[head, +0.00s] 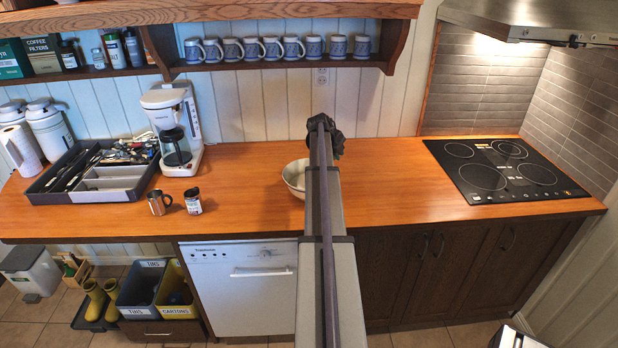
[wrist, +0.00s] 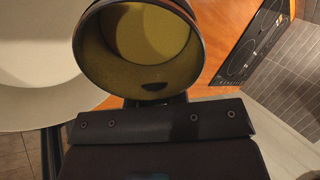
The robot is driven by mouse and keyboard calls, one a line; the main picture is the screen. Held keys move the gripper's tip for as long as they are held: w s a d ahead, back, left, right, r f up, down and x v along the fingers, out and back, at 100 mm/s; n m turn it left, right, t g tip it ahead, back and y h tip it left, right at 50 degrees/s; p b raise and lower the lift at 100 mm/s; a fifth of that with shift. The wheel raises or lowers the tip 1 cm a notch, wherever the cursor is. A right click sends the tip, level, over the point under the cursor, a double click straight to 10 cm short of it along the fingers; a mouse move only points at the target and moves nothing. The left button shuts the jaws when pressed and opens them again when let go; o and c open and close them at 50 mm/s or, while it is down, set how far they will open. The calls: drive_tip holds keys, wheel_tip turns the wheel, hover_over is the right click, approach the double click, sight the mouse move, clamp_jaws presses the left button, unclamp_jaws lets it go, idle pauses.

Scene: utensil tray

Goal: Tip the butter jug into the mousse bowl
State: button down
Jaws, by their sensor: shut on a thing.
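The butter jug (wrist: 80,45) is in the wrist view, a dark-rimmed round vessel with its mouth toward the camera and a yellowish inside. How much butter it holds I cannot tell. My gripper (wrist: 160,103) is shut on it; the fingertips are mostly hidden. In the head view my arm hides the jug, and only the black wrist (head: 325,132) shows. The mousse bowl (head: 294,178), pale and round, stands on the counter behind my arm, partly hidden. In the wrist view the large pale bowl (wrist: 30,113) lies left of the jug, its mousse not clearly visible.
The utensil tray (head: 112,196) and coffee maker (head: 178,110) are farther left. The black hob (head: 505,170) is right. A shelf of mugs (head: 270,62) hangs above. The counter right of my arm is clear.

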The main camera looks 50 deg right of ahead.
drive_tip(key=shift+a+f+b, duration=0.3)
drive_tip(key=shift+a+f, duration=0.05)
drive_tip(key=shift+w+a+r+h, duration=0.15)
drive_tip(key=shift+a+r+h, duration=0.15)
drive_tip(key=shift+h, duration=0.4)
drive_tip(key=shift+d+r+h+b, duration=0.1)
drive_tip(key=shift+r+h+b, duration=0.05)
drive_tip(key=shift+h+b, duration=0.35)
drive_tip(key=shift+b, duration=0.3)
drive_tip(key=shift+h, duration=0.3)
drive_tip(key=shift+f+b, duration=0.25)
drive_tip(key=shift+b, duration=0.3)
drive_tip(key=shift+f+g+h+b, duration=0.15)
drive_tip(key=shift+g+h+b, duration=0.2)
drive_tip(key=shift+b, duration=0.2)
